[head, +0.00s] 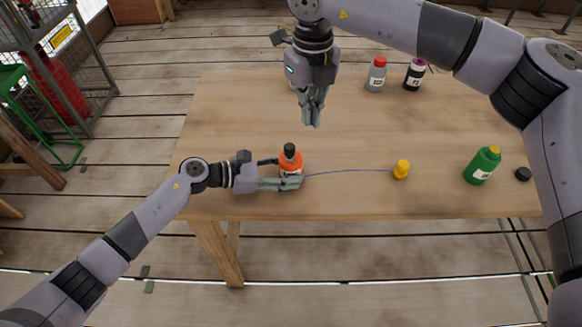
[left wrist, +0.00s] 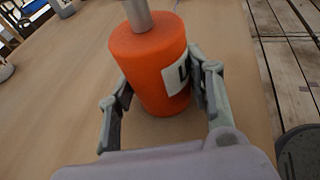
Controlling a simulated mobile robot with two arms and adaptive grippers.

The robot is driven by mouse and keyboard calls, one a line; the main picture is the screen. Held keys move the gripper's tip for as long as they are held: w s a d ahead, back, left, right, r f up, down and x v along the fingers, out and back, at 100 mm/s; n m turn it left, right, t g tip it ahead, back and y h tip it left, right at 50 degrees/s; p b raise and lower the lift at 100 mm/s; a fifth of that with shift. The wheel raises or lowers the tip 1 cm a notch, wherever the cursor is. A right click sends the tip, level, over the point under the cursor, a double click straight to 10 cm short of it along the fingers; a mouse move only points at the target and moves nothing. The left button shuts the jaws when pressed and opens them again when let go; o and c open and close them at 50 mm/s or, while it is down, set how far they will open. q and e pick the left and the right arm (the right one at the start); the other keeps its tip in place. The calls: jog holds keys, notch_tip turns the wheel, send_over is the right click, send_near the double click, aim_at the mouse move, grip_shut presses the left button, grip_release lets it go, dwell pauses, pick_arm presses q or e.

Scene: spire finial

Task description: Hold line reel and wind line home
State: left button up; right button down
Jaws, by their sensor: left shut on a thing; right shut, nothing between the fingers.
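An orange reel (head: 291,161) with a dark knob on top stands upright near the table's front edge. My left gripper (head: 290,175) is shut on the orange reel from the left. In the left wrist view the reel (left wrist: 150,60) sits between both fingers, with a white label on its side and a grey post on top. A thin blue line (head: 345,170) runs from the reel to a small yellow piece (head: 401,170) on the table at the right. My right gripper (head: 312,122) is shut and empty, pointing down above the table behind the reel.
The wooden table (head: 235,115) has free room at left and centre. A green bottle (head: 482,165) and a black cap (head: 523,174) stand at right. A grey bottle with a red cap (head: 376,74) and a black bottle (head: 414,74) stand at the back. A metal rack (head: 50,60) is left.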

aim_at(289, 147)
jog(key=shift+f, duration=2.8)
jog(key=shift+f, duration=0.15)
notch_tip(289, 147, down, 3)
jog(key=shift+r, duration=0.15)
jog(key=shift+a, duration=0.2)
jog(key=shift+s+a, duration=0.2)
jog(key=shift+a, duration=0.25)
jog(key=shift+s+a, duration=0.5)
jog(key=shift+s, duration=0.05)
dwell(0.4)
jog(key=shift+a, duration=0.35)
jog(key=shift+s+a, duration=0.1)
jog(key=shift+a, duration=0.35)
dwell(0.9)
